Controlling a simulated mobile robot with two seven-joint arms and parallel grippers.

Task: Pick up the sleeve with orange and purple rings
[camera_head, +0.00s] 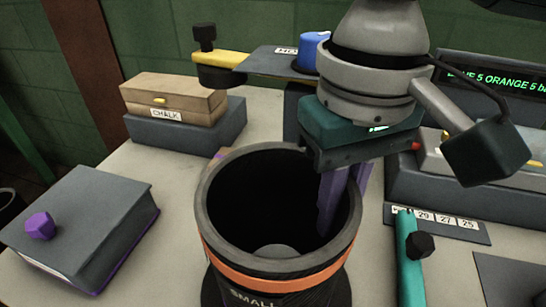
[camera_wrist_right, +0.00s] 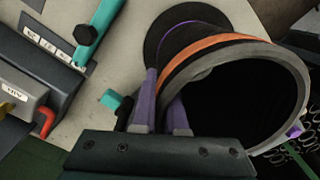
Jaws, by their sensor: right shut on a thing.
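The sleeve (camera_head: 280,285) is a wide black open-topped cylinder with a grey rim, an orange ring and part of a "SMALL" label, in the lower middle of the head view. In the right wrist view the sleeve (camera_wrist_right: 215,58) also shows a thin purple ring beyond the orange one. My right gripper (camera_head: 345,200) points down at the sleeve's right rim. One purple finger is inside the opening and the other is outside, with the wall between them, and it is shut on the sleeve. I cannot tell whether the sleeve is off the table. My left gripper is not in view.
A wooden chalk box (camera_head: 172,98) sits on a dark block behind. A teal bar with a black knob (camera_head: 411,260) and a numbered strip (camera_head: 440,222) are close right. A display (camera_head: 495,78) stands back right.

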